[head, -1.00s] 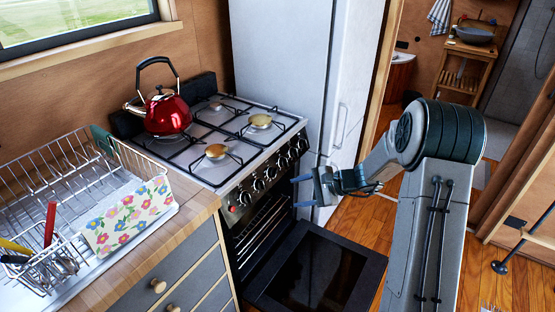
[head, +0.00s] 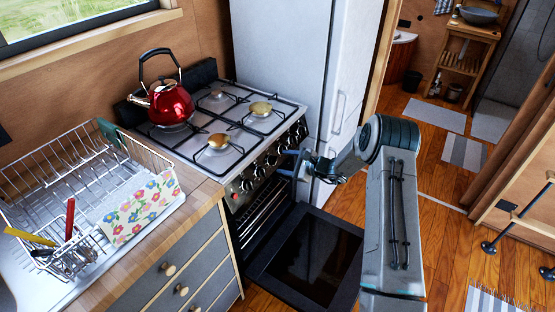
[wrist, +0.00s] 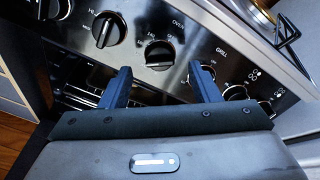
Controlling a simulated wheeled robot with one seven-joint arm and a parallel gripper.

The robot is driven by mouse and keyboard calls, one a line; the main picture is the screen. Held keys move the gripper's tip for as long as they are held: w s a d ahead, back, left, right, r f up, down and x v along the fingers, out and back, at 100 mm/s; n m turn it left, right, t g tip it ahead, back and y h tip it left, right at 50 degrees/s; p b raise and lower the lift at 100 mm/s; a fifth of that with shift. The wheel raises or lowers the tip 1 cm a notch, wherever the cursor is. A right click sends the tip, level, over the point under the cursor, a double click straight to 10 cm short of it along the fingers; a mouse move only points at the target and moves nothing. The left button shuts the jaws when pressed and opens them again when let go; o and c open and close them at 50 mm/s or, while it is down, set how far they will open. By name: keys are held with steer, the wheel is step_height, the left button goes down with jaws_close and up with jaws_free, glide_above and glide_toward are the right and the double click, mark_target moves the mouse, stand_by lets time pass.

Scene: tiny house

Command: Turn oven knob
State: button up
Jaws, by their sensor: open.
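The stove's front panel carries a row of black knobs. In the wrist view, the oven knob (wrist: 159,55), by the "OVEN" marking, lies between my fingers, just beyond their tips. My gripper (wrist: 160,70) is open, with one blue finger on each side of that knob; I cannot tell whether either finger touches it. In the head view, my gripper (head: 284,162) is close to the front of the knob row on the stove (head: 190,150), and it hides part of the row. The oven door (head: 310,255) hangs open below.
A red kettle (head: 172,102) stands on the back left burner. A dish rack (head: 60,190) sits on the counter at left. The white fridge (head: 290,60) stands right behind the stove. Wooden floor (head: 440,240) lies open to the right.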

mark_target(276, 161)
steer(key=shift+x, duration=2.1)
steer(key=c, duration=1)
steer(key=shift+f+m+b, duration=0.15)
steer(key=shift+m+b, duration=0.15)
steer(key=shift+b, duration=0.25)
steer(key=o, duration=1)
